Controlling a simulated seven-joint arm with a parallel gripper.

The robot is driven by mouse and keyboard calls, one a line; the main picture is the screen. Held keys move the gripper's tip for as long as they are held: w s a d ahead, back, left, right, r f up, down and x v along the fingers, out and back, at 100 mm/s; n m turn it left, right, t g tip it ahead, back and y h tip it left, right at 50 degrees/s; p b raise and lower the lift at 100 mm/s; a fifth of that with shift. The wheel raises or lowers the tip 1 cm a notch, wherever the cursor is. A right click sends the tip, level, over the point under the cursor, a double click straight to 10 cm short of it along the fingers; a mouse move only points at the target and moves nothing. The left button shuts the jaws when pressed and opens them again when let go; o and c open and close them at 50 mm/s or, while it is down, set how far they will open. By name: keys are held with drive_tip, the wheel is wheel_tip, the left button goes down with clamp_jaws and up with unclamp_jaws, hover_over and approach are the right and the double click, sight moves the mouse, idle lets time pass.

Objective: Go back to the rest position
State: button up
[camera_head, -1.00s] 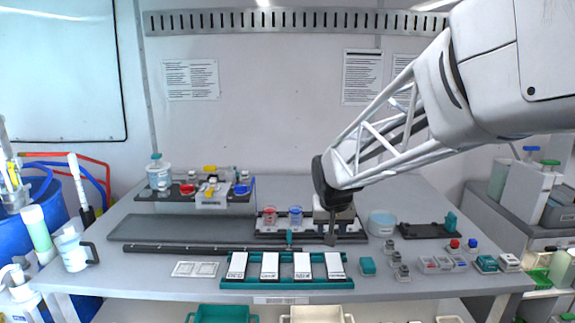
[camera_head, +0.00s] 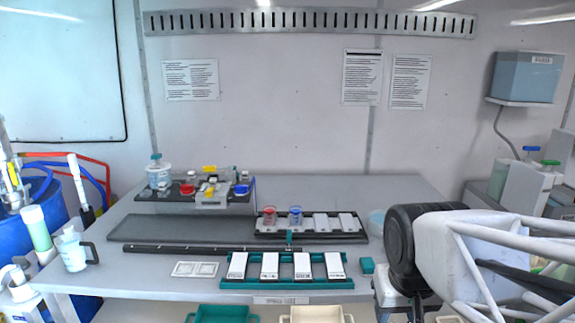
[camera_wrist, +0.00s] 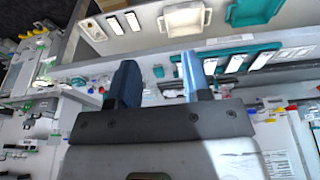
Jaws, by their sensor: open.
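In the head view my wrist and arm fill the lower right, in front of the table's right part. The fingers are hardly to be made out there. The arm hides most of the small parts at the table's right end.
The table (camera_head: 330,190) holds a teal rack (camera_head: 287,283) with white plates and a black tray (camera_head: 310,233) with red and blue cups. A grey mat (camera_head: 180,228) and a raised stand (camera_head: 195,207) are at left. The back of the table is clear.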

drive_tip(key=s, duration=0.3)
drive_tip(key=s+f, duration=0.1)
drive_tip(key=shift+s+d+f, duration=0.1)
drive_tip(key=shift+s+d, duration=0.15)
drive_tip(key=shift+s, duration=0.15)
idle(1.9)
